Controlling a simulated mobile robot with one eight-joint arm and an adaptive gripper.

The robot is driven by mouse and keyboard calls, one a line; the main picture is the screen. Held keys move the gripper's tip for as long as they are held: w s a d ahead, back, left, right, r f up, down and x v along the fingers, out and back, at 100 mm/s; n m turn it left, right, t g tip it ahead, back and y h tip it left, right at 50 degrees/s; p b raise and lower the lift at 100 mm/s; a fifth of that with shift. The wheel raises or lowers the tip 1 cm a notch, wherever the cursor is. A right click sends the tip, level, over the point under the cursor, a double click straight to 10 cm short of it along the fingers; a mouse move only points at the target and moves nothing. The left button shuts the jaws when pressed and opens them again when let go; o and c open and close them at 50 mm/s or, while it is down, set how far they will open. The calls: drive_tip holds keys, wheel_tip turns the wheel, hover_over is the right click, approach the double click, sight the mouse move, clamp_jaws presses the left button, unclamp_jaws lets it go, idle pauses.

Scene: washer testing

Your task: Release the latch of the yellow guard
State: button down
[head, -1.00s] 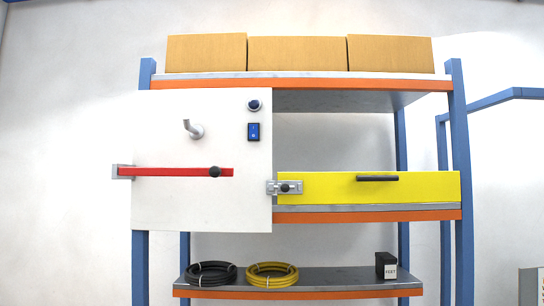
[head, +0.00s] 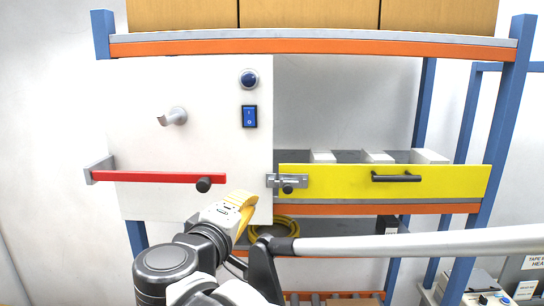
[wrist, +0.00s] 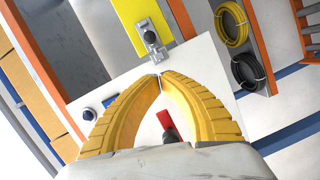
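The yellow guard (head: 345,181) is a long panel with a dark handle (head: 398,177), across the right half of the shelf unit. Its silver latch (head: 298,180) with a black knob (head: 287,189) sits at the guard's left end, against the white panel's edge. My gripper (head: 247,208) is in front of the white panel, below and left of the latch. In the wrist view its yellow fingers (wrist: 160,80) meet at the tips with nothing between them. The latch (wrist: 151,42) and guard (wrist: 128,20) show beyond the fingertips, apart from them.
The white panel (head: 140,130) carries a red bar (head: 150,177) with a black knob, a blue switch (head: 249,116), a round button (head: 249,79) and a grey peg (head: 174,116). White boxes (head: 378,157) stand behind the guard. A yellow hose coil (head: 285,224) lies below.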

drive_tip(key=shift+w+a+r+t, duration=0.1)
drive_tip(key=shift+a+r+t, duration=0.3)
drive_tip(key=shift+a+r, duration=0.45)
drive_tip(key=shift+d+r, duration=0.1)
drive_tip(key=shift+d, duration=0.05)
drive_tip(key=p, duration=0.3)
approach(280, 176)
drive_tip(key=w+a, duration=0.1)
drive_tip(key=w, duration=0.1)
drive_tip(key=w+a+r, duration=0.1)
drive_tip(key=w, duration=0.1)
drive_tip(key=shift+a+r, duration=0.15)
drive_tip(key=shift+a, duration=0.2)
drive_tip(key=d, duration=0.2)
drive_tip(key=d+f, duration=0.1)
drive_tip(key=shift+d+f+y+p, duration=0.15)
drive_tip(key=shift+d+y+p, duration=0.15)
drive_tip(key=shift+d+p, duration=0.1)
